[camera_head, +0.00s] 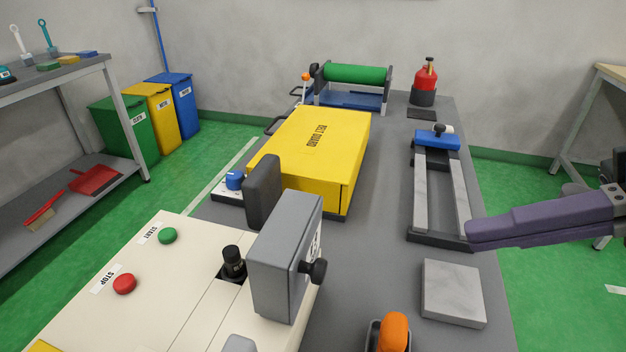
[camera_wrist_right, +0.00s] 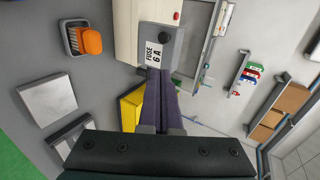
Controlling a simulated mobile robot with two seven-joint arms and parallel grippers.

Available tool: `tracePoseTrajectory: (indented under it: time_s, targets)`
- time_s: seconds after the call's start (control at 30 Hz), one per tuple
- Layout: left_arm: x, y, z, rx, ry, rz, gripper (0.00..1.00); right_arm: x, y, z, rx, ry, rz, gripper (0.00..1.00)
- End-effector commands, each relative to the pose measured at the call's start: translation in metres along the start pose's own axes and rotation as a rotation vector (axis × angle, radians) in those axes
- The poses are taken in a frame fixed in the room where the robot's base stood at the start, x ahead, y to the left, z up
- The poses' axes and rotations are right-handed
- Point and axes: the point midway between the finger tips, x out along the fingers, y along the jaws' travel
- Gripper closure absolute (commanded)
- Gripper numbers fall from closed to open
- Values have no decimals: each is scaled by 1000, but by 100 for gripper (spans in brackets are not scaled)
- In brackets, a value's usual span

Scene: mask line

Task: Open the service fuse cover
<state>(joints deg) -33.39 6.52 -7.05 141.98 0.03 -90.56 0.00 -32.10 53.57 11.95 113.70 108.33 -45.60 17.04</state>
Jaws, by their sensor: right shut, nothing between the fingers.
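The service fuse cover appears to be the face of a grey box (camera_head: 279,255) at the front centre, with a round black knob on its right side. In the right wrist view, the label "FUSE 6 A" (camera_wrist_right: 154,53) and the knob (camera_wrist_right: 166,35) show on this face, and no open gap is visible. My right gripper (camera_head: 472,235) has long purple fingers, shut and empty. It reaches in from the right, above the bench and well apart from the box. In the wrist view its fingertips (camera_wrist_right: 160,72) point toward the label. My left gripper is out of view.
A yellow belt guard (camera_head: 320,145) stands behind the box. A dark grey upright block (camera_head: 263,190) is beside it. A grey plate (camera_head: 452,292) and an orange-handled brush (camera_head: 393,332) lie on the bench to the right. The bench between box and plate is clear.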

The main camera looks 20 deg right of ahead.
Motion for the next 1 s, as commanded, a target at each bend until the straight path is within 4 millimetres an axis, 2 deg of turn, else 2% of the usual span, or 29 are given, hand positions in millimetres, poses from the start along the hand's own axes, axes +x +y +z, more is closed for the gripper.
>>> tracePoseTrajectory:
  time_s: [0.23,0.47,0.7,0.8,1.0]
  targets:
    - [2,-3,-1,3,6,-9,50,17,-5,1,25,-8,-20,100]
    - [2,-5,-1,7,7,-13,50,56,-7,1,24,-6,-23,100]
    - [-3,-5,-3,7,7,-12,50,104,-10,2,24,-8,-21,100]
    - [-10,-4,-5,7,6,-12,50,116,-20,2,23,-7,-20,100]
    - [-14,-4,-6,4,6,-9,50,131,-26,2,23,-6,-16,100]
